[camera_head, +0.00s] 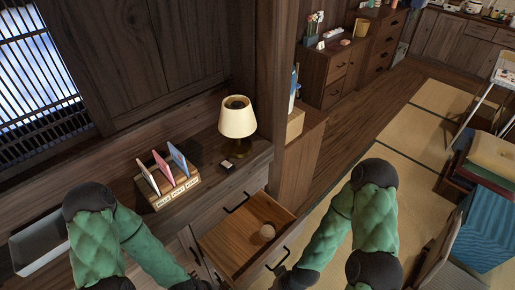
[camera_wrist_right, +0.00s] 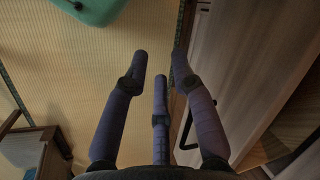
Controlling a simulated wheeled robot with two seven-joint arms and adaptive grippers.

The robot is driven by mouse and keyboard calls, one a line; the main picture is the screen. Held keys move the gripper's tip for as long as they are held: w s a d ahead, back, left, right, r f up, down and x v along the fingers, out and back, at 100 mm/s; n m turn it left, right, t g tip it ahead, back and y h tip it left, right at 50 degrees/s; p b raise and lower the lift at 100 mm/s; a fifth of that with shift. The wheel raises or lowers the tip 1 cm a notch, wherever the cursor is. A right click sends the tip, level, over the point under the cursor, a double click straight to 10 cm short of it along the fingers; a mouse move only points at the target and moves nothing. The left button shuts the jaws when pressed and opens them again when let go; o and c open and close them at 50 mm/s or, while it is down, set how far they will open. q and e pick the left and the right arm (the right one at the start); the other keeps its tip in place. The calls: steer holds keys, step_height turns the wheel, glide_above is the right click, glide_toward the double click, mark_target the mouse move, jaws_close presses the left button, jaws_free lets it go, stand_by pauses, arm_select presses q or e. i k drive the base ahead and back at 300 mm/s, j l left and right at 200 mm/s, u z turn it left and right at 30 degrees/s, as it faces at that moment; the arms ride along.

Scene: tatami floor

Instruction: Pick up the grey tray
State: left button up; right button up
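The grey tray (camera_head: 46,261) rests on the counter at the far left of the head view. It is a shallow open box, and my left arm partly covers its right end. My left forearm reaches down to the bottom edge, to the right of the tray. The fingers of my left gripper are out of the frame. My right gripper (camera_wrist_right: 159,62) shows in the right wrist view with three dark fingers apart and nothing between them. It hangs beside a wooden cabinet front, above tatami. It is well away from the tray.
A lamp (camera_head: 238,119) and a rack of coloured cards (camera_head: 172,189) stand on the counter (camera_head: 113,188). Tatami (camera_head: 335,227) lies open to the right; a blue box (camera_head: 489,230) stands there.

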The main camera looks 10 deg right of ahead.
mark_target(34, 246)
steer(key=k+l+z, duration=0.2)
steer(key=u, duration=1.95)
steer(key=j, duration=0.1)
